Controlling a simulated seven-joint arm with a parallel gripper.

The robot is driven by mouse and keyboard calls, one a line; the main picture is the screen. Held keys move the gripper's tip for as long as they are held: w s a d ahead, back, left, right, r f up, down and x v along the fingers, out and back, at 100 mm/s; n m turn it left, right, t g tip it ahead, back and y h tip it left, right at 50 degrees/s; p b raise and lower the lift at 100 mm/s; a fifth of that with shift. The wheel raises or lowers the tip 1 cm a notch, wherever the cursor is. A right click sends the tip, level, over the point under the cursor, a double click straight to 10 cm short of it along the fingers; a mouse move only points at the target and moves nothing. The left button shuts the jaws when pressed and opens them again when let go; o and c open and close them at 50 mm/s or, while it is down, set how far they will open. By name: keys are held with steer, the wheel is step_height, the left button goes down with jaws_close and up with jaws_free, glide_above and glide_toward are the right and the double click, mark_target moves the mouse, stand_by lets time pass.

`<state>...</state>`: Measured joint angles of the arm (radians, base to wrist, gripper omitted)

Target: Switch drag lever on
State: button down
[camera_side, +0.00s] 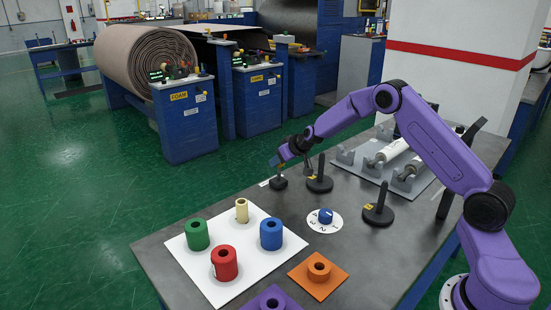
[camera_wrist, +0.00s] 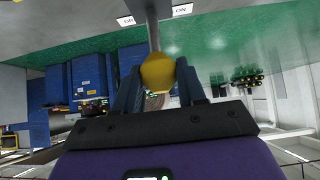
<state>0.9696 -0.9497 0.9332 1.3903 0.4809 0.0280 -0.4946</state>
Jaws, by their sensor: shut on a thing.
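The drag lever appears in the wrist view as a grey rod (camera_wrist: 152,30) ending in a yellow knob (camera_wrist: 158,72). My gripper (camera_wrist: 158,90) is shut on the knob, with one dark blue finger on each side. A white ON label (camera_wrist: 182,10) is right of the rod and a partly hidden OFF label (camera_wrist: 125,20) is left of it. The rod stands between the two labels. In the side view my gripper (camera_side: 283,158) is at the table's far edge, just above a small black base (camera_side: 278,183). The knob is hidden there.
Black upright levers stand close by (camera_side: 320,178) and nearer the front right (camera_side: 379,207). A white dial (camera_side: 324,220) with a blue knob, a white mat (camera_side: 205,268) with coloured rolls and an orange block (camera_side: 318,275) are toward the front. A grey roller rig (camera_side: 390,160) is behind.

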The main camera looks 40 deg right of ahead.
steer(key=shift+s+d+f, duration=0.1)
steer(key=shift+s+f, duration=0.15)
steer(key=shift+s, duration=0.2)
steer(key=shift+s+d+f, duration=0.1)
steer(key=shift+s+f, duration=0.15)
steer(key=shift+s, duration=0.2)
steer(key=shift+s+d+f+t+h, duration=0.3)
steer(key=shift+s+t, duration=0.1)
steer(key=shift+s, duration=0.15)
steer(key=shift+s+a+f+t, duration=0.2)
steer(key=shift+s+t, duration=0.3)
steer(key=shift+t, duration=0.2)
steer(key=shift+s+a+f+t, duration=0.1)
steer(key=shift+s+f+t, duration=0.4)
steer(key=shift+s+t, duration=0.45)
steer(key=shift+w+t, duration=0.2)
steer(key=shift+t, duration=0.05)
steer(key=c, duration=0.7)
jaws_free()
steer(key=shift+o, duration=0.2)
steer(key=shift+a+r, duration=0.1)
steer(key=shift+r, duration=0.05)
steer(key=shift+w, duration=0.1)
